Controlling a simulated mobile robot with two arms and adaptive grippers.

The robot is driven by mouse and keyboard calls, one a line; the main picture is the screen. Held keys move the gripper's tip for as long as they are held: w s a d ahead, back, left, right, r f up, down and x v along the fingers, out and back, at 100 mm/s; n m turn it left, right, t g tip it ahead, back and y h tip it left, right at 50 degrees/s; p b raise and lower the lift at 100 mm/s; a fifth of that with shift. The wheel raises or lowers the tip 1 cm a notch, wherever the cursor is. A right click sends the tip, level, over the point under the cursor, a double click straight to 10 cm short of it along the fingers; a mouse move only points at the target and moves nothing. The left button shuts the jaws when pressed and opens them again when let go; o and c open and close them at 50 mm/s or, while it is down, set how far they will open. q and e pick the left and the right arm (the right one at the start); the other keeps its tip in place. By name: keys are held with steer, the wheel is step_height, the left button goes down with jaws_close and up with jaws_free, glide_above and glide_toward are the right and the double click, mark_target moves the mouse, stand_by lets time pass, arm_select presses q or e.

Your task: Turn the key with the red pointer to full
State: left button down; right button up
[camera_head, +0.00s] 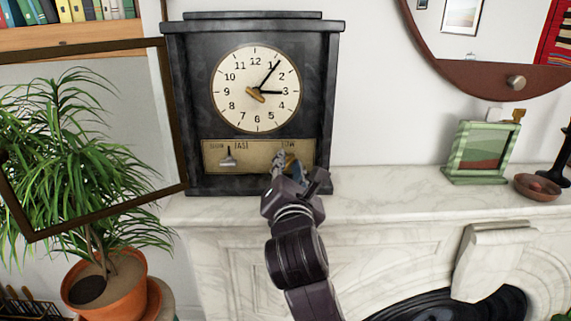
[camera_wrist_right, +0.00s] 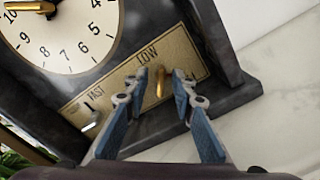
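The dark clock (camera_head: 173,100) stands on the marble mantel. Its brass lower panel (camera_head: 215,165) carries a LOW label at the right and SLOW/FAST lettering at the left. In the right wrist view, a brass key (camera_wrist_right: 160,83) stands out from the panel (camera_wrist_right: 118,83) below LOW. No red pointer can be made out. My right gripper (camera_head: 284,160) is at the panel's right half; in the wrist view its fingertips (camera_wrist_right: 160,76) are on either side of the key, with gaps showing, so it is open. In the head view it mostly hides the key. My left gripper is not in view.
Another brass key-like piece (camera_head: 255,94) is at the dial centre. A small lever (camera_head: 228,158) sits under SLOW/FAST. The framed glass door (camera_head: 176,115) stands open at left, before a potted plant (camera_head: 110,275). The mantel (camera_head: 385,195) is clear up to a green frame (camera_head: 455,150).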

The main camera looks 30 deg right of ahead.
steer(key=shift+c, duration=0.4)
steer(key=shift+s+r, duration=0.1)
jaws_close()
steer(key=shift+r+m+p, duration=0.15)
steer(key=shift+m+p, duration=0.65)
steer(key=shift+m, duration=0.1)
steer(key=shift+m+p, duration=0.7)
steer(key=shift+m, duration=0.5)
steer(key=m+p, duration=0.1)
steer(key=m, duration=0.1)
steer(key=shift+m, duration=1.2)
